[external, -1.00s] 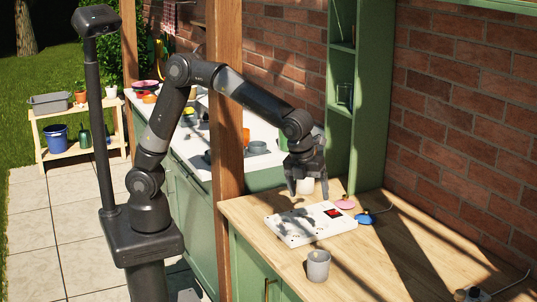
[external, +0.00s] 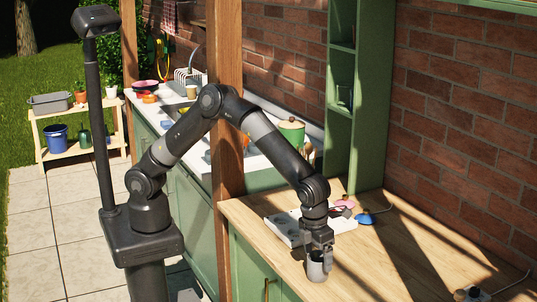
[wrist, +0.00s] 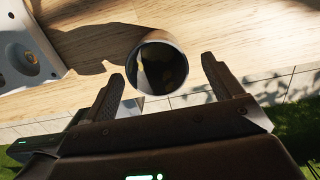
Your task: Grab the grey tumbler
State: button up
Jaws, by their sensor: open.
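The grey tumbler (external: 316,268) stands upright near the front edge of the wooden counter in the external view. My gripper (external: 318,250) is right above it, pointing down, and hides part of its rim. In the wrist view the tumbler's round mouth (wrist: 158,48) faces the camera, and its inside is dark. My gripper (wrist: 163,90) is open there, with one finger to the left and one to the right of the tumbler's near side. I cannot tell whether either finger touches it.
A white panel board (external: 283,226) lies on the wooden counter (external: 385,262) behind the tumbler; its corner shows in the wrist view (wrist: 22,55). A blue item (external: 364,217) and a pink item (external: 344,201) lie beside it. The counter to the right is mostly clear.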

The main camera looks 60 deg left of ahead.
jog(key=f, duration=0.3)
jog(key=w+f, duration=0.1)
jog(key=f, duration=0.1)
jog(key=shift+a, duration=0.1)
jog(key=shift+c, duration=0.5)
jog(key=c, duration=1)
jog(key=shift+o, duration=0.2)
